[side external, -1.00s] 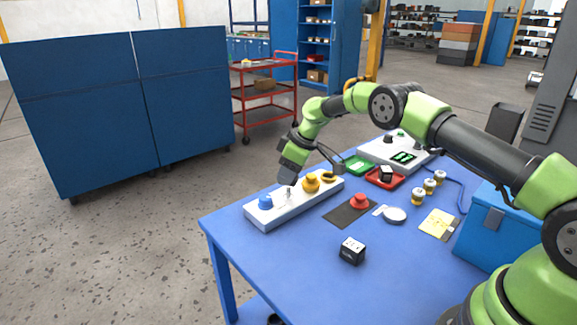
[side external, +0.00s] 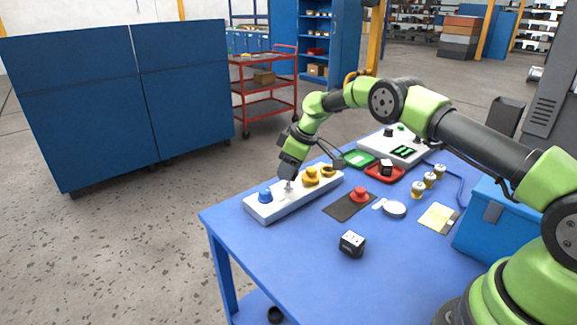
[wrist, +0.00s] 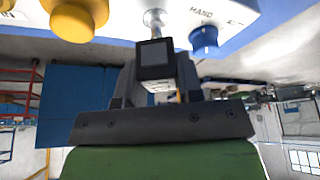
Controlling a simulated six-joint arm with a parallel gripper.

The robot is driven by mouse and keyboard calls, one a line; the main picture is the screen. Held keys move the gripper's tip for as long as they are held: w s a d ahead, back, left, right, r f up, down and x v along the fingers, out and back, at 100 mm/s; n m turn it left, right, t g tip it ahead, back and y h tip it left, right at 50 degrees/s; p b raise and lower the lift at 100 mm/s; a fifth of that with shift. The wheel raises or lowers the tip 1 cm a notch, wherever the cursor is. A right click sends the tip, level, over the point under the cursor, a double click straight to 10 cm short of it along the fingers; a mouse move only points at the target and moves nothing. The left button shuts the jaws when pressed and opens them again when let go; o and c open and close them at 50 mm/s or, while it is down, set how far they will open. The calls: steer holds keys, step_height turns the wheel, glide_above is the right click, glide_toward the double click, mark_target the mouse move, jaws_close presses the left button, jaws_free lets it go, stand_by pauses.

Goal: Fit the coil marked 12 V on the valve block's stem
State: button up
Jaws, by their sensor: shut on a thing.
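My gripper (side external: 289,177) is over the white block (side external: 262,212) at the table's left edge, by a silvery stem (side external: 288,187). In the wrist view my gripper (wrist: 155,95) is shut on a black, box-shaped coil (wrist: 153,60) with a pale face on its lower side. No voltage mark is legible on it. The stem (wrist: 154,19) shows just above the coil in that view, lined up with it; I cannot tell whether they touch. In the side view the held coil is hidden or too small to make out. Another black coil (side external: 352,244) with a pale, marked top lies on the table.
The white block carries a blue knob (side external: 265,196) and a yellow knob (side external: 310,177) on either side of the stem. A red tray (side external: 372,175) holds a black block. A red knob (side external: 360,195) sits on a dark mat. The table's front is mostly clear.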

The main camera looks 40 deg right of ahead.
steer(key=shift+f, duration=0.4)
steer(key=shift+f, duration=0.3)
steer(key=shift+f, duration=0.1)
stand_by(0.6)
steer(key=shift+f, duration=0.5)
steer(key=shift+f, duration=0.35)
stand_by(0.5)
steer(key=o, duration=1.4)
steer(key=shift+o, duration=0.2)
